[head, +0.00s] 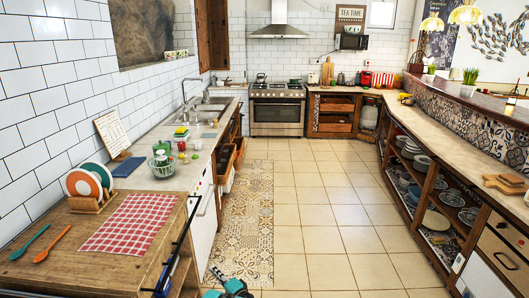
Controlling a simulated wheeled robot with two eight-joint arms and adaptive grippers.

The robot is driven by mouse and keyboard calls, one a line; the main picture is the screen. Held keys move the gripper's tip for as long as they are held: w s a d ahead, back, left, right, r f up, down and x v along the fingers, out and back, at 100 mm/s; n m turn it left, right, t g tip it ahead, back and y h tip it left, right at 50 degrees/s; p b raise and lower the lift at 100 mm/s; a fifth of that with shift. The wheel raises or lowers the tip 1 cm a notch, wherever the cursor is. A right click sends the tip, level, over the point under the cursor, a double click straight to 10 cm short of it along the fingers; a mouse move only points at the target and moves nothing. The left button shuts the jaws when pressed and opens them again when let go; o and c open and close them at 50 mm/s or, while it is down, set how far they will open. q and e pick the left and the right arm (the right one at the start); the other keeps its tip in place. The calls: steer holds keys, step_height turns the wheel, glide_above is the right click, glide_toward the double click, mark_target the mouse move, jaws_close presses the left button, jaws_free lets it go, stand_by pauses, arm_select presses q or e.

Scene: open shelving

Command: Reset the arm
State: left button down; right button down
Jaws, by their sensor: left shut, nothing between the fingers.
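My left gripper (229,284) shows at the bottom edge of the head view, left of the middle. It is dark with teal parts, and only its front end is in the picture. It is shut with nothing between its fingers. It hangs over the patterned floor tiles (240,235), to the right of the wooden counter (60,283), and touches nothing that I can see. The rest of the left arm is out of the picture. My right gripper is not in view.
The wooden counter holds a checked cloth (130,223), a plate rack (92,201) and two spoons. Drawers stand open (225,160) on the left. Open shelving (430,180) lines the right. A stove (277,110) stands at the back. The tiled floor (325,215) between is clear.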

arm_select(q)
steer(key=s+a+r+n+g+h, duration=0.2)
steer(key=a+r+n+g, duration=0.15)
steer(key=r, duration=0.75)
steer(key=s+a+r+n+h, duration=0.1)
steer(key=s+a+r+h, duration=0.15)
steer(key=s+r, duration=0.6)
steer(key=s+d+n+g+h, duration=0.1)
steer(key=s+d+n+h, duration=0.1)
steer(key=s, duration=1.1)
steer(key=s+d+n+g+h, duration=0.1)
steer(key=s+d+h, duration=0.4)
steer(key=s, duration=0.9)
steer(key=shift+s+n, duration=0.3)
steer(key=shift+n, duration=0.55)
